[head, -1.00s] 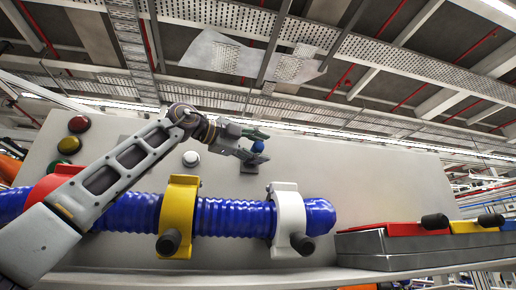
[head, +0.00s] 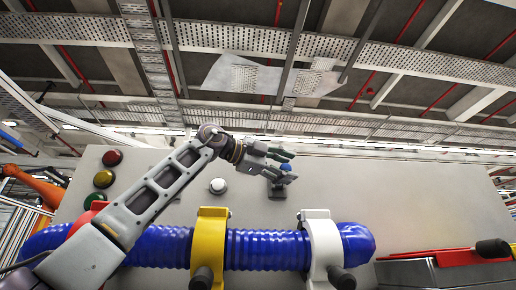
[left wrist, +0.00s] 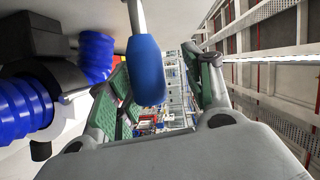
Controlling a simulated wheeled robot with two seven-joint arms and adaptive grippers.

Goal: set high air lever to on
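The lever has a blue knob (head: 286,167) on a dark base (head: 277,192), mounted on the grey panel above the blue hose. My left gripper (head: 290,166) is at the lever, its fingers either side of the knob. In the left wrist view the blue knob (left wrist: 146,70) on its pale stem reaches between my left gripper's (left wrist: 163,88) spread, green-padded fingers, nearer the left finger. A gap shows between the knob and the right finger. I cannot read the lever's on or off marking. My right gripper is not in view.
A ribbed blue hose (head: 268,250) runs along the panel (head: 400,195) below the lever, held by a yellow clamp (head: 209,240) and a white clamp (head: 322,245). Red, yellow and green round buttons and a white button (head: 218,186) are to the left.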

